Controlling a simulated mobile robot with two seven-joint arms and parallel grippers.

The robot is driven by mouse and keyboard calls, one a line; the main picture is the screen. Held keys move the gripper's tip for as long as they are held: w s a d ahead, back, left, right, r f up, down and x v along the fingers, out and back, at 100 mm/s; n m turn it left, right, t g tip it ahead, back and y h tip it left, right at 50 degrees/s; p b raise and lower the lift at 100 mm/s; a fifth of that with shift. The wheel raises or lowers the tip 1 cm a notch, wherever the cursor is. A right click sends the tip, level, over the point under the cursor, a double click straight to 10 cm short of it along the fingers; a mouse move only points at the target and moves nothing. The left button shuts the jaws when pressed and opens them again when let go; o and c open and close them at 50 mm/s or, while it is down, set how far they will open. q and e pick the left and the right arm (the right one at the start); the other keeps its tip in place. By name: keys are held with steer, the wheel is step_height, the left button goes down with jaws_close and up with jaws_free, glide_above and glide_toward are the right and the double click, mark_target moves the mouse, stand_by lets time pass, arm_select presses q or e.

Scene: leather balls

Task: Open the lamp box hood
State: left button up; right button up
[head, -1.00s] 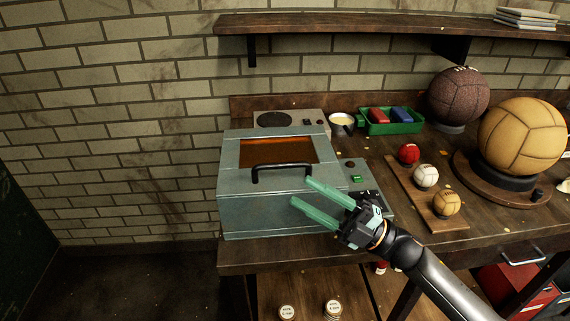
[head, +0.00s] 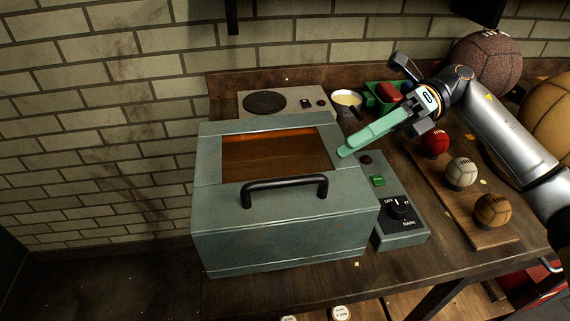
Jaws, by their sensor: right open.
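The lamp box (head: 280,228) is a grey-green metal box on the left end of the workbench. Its hood (head: 208,165) is down, with an amber window (head: 275,155) in the top and a black bar handle (head: 284,190) at the front. My right gripper (head: 345,152) has green fingers and is open. Its fingertips are by the right edge of the hood, beside the window and behind the handle; I cannot tell whether they touch the hood. The fingers overlap in this view. My left gripper is not in view.
A control panel with a dial (head: 400,208) and green button (head: 377,181) stands right of the box. A hotplate (head: 265,103), a cream bowl (head: 346,101) and a green tray (head: 372,92) are behind. Small balls sit on a wooden board (head: 476,222) at right.

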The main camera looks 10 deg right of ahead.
mark_target(289, 178)
steer(key=x, duration=0.6)
steer(key=p+x, duration=0.1)
steer(key=x, duration=0.5)
steer(key=shift+s, duration=0.25)
steer(key=shift+c, duration=0.2)
jaws_close()
stand_by(0.7)
